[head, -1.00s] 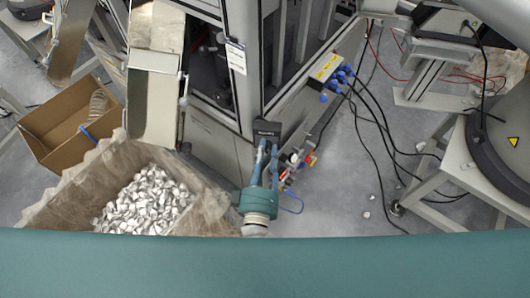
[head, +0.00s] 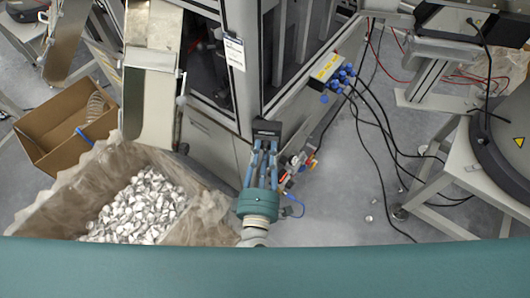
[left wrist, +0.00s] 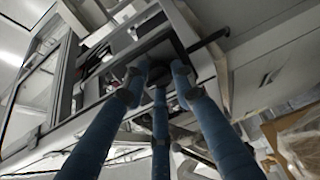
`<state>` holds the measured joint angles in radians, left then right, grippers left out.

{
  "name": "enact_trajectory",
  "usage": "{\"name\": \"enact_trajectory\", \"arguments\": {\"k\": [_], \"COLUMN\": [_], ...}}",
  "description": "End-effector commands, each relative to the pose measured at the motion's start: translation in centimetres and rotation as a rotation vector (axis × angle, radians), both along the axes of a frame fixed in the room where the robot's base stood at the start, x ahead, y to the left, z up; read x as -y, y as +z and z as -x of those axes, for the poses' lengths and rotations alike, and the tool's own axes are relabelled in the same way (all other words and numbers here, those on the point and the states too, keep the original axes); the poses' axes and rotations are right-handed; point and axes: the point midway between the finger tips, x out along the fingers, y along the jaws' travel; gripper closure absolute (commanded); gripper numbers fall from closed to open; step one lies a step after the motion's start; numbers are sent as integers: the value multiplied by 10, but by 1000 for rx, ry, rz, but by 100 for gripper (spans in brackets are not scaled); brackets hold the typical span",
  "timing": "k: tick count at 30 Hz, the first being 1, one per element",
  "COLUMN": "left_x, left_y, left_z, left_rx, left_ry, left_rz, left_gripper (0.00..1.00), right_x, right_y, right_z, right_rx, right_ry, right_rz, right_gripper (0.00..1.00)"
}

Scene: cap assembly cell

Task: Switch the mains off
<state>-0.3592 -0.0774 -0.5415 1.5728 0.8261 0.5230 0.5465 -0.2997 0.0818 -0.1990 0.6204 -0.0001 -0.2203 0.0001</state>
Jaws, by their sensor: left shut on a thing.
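A dark box (head: 267,127), seemingly the housing of the mains switch, sits at the lower front corner of the grey machine frame in the head view. My left gripper (head: 264,146), with blue fingers and a teal body, reaches up to its near face. In the left wrist view the three fingers of my left gripper (left wrist: 153,80) come together at a dark part (left wrist: 156,50) on the frame. They are shut on the switch, whose handle is mostly hidden between the fingertips. I cannot read the switch's position. My right gripper is not in view.
A lined bin (head: 50,209) of small white-grey caps stands left of my left arm. A cardboard box (head: 40,155) lies farther left. Right of the gripper are valves with red and blue fittings (head: 296,163), and black cables (head: 378,150) on the floor.

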Motion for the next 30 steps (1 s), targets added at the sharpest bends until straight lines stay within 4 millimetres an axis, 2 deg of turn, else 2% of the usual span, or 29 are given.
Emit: {"name": "enact_trajectory", "arguments": {"k": [16,17,19,30], "left_x": [0,0,0,0], "left_y": [0,0,0,0], "left_z": [0,0,0,4], "left_rx": [-2,-2,-2,-3], "left_ry": [0,0,0,-1], "left_rz": [23,23,23,20], "left_gripper": [100,68,54,53], "right_x": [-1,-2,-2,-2], "right_y": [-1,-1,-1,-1], "right_z": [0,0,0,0], "right_rx": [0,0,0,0], "right_ry": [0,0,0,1], "right_rz": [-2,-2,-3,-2], "right_gripper": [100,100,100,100]}}
